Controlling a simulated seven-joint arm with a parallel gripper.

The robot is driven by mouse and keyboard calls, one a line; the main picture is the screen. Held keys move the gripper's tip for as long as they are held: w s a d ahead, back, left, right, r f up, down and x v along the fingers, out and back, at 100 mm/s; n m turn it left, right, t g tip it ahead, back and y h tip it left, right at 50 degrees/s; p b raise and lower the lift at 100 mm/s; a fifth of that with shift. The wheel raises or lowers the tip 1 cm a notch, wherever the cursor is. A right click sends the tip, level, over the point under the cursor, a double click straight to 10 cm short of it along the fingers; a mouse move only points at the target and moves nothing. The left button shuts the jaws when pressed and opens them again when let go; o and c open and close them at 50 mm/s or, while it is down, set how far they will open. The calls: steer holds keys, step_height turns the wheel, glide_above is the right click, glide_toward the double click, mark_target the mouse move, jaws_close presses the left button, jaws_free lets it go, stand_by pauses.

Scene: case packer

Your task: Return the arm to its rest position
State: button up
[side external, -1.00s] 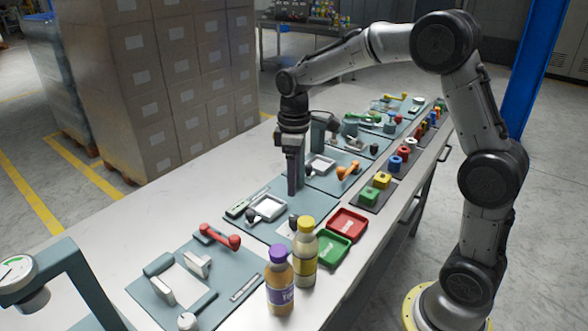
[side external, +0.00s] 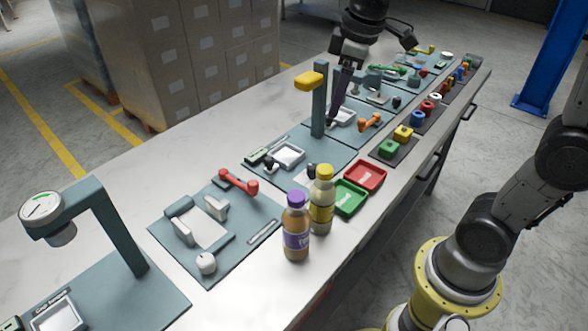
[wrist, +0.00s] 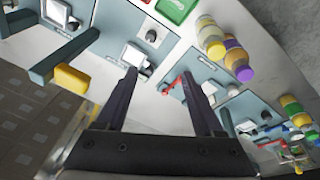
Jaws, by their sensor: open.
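My gripper (side external: 337,108) hangs over the far half of the bench in the side view, fingers pointing down, behind the teal post with a yellow head. In the wrist view my gripper (wrist: 159,78) shows two dark fingers spread apart with nothing between them. The arm's upper links run out of the top of the side view. A purple-capped bottle (side external: 296,228) and a yellow-capped bottle (side external: 321,200) stand upright on the bench, apart from the gripper.
The yellow-headed post (side external: 319,100) rises close to my gripper. A dial-topped stand (side external: 115,220) is at front left. A red tray (side external: 366,176) and a green tray (side external: 350,198) lie beside the bottles. The bench's left strip (side external: 165,170) is clear.

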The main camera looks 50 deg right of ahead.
steer(key=s+a+f+m+t, duration=0.1)
steer(key=s+f+m, duration=0.1)
steer(key=s, duration=0.6)
steer(key=s+a+f+m+t, duration=0.1)
steer(key=s+f+m+t, duration=0.1)
steer(key=s, duration=0.6)
steer(key=shift+s+f+m, duration=0.2)
steer(key=shift+s+m, duration=0.1)
steer(key=shift+m, duration=0.5)
